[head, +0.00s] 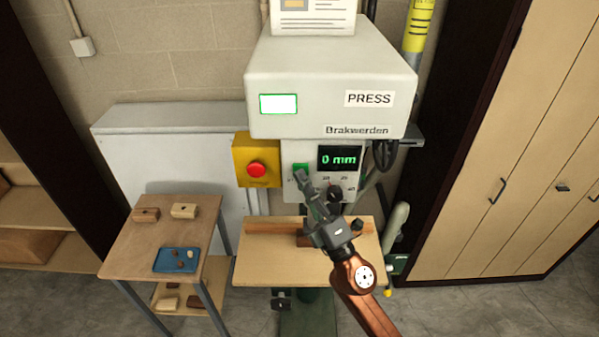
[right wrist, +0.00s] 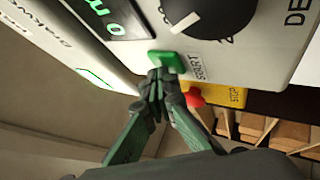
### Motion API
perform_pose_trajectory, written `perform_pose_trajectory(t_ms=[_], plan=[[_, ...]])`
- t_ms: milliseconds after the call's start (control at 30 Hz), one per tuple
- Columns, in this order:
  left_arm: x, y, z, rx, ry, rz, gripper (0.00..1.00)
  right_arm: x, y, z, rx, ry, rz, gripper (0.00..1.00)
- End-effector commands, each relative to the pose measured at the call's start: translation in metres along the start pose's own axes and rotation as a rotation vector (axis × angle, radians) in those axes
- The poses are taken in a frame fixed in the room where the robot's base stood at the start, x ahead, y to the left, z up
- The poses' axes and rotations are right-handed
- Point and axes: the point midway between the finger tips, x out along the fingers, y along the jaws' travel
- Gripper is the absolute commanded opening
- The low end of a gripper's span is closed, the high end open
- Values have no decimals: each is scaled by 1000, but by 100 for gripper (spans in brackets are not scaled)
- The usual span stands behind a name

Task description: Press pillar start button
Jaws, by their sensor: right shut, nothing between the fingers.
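The green start button (head: 300,172) is on the front panel of the press, left of the display reading "0 mm". In the right wrist view the green button (right wrist: 166,60) sits beside the START label (right wrist: 196,67). My right gripper (head: 303,184) is shut and empty, with its fingertips right at the button. In the right wrist view the fingertips (right wrist: 158,76) overlap the button's lower edge; whether they touch it I cannot tell. My left gripper is not in view.
A yellow box with a red stop button (head: 257,170) is left of the panel. A black knob (right wrist: 207,14) is near the start button. The press's wooden table (head: 262,262) is below. A side table (head: 135,240) with wooden blocks and a blue tray (head: 165,268) stands left.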

Motion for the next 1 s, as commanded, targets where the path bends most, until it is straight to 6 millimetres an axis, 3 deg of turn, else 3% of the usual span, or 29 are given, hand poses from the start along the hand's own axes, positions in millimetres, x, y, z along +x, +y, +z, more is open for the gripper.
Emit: perform_pose_trajectory(t_ms=[1000], plan=[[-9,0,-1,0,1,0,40,-18,13,-13,0,0,0,0]])
